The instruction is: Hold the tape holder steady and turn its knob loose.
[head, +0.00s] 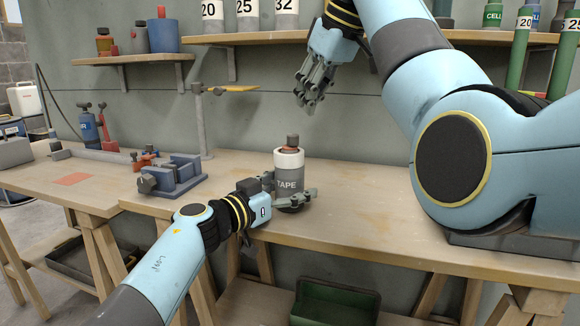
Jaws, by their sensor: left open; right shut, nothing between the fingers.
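The tape holder (290,182) stands upright on the bench, a grey cylinder marked TAPE with a white upper band. Its knob (293,141) is a small dark brown piece on top, with a reddish part below it. My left gripper (290,194) is open low at the holder, with fingers on either side of its lower body; I cannot tell whether they touch it. My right gripper (304,104) is shut and empty, hanging in the air above the holder and a little right of the knob.
A blue-grey vise (172,178) and a grey post (203,120) with an orange-yellow arm stand to the left. An orange-red mat (73,179) lies on the left bench. The bench (365,205) right of the holder is clear.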

